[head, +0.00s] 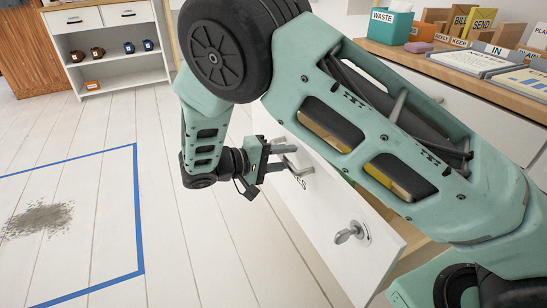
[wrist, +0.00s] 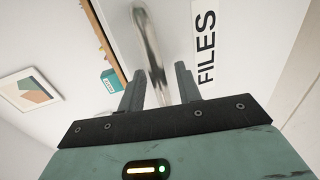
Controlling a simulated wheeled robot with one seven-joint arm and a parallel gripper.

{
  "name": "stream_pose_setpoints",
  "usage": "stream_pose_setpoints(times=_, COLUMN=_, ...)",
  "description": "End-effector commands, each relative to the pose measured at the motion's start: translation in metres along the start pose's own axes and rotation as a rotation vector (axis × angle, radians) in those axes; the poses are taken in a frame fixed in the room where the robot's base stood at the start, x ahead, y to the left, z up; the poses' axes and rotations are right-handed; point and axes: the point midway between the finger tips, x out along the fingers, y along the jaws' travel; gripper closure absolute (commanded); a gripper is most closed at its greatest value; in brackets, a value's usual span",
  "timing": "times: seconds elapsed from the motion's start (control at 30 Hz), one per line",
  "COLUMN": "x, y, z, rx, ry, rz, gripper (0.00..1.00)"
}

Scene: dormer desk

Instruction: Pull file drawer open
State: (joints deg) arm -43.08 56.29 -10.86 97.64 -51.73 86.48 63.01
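The white file drawer (head: 325,222) stands partly out from the desk, with a gap behind its front panel. Its metal bar handle (head: 298,168) is near the panel's upper left end. In the wrist view the handle (wrist: 150,45) runs down between the two fingers, beside the FILES label (wrist: 206,45). My gripper (head: 279,158) is at the handle, with its fingers apart on either side of the bar. In the wrist view my gripper (wrist: 158,78) shows small gaps beside the bar. My arm hides part of the drawer and desk.
A key (head: 349,234) sticks out of the lock on the drawer front. The desk top (head: 440,70) holds trays, a WASTE box (head: 391,24) and letter holders. A white shelf (head: 108,68) stands at the back left.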

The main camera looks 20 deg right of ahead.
Motion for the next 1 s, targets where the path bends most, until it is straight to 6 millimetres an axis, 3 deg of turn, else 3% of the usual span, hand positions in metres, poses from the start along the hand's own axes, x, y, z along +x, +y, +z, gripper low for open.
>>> stream_pose_setpoints(times=0.17, x=-0.019, y=0.002, z=-0.001, rx=0.0, ry=0.004, rz=0.0, gripper=0.66)
stream_pose_setpoints(times=0.7, x=-0.14, y=0.001, z=0.0, rx=0.001, ry=0.004, rz=-0.001, gripper=0.66)
stream_pose_setpoints(times=1.0, x=-0.172, y=0.0, z=0.0, rx=0.001, ry=0.002, rz=-0.001, gripper=0.66)
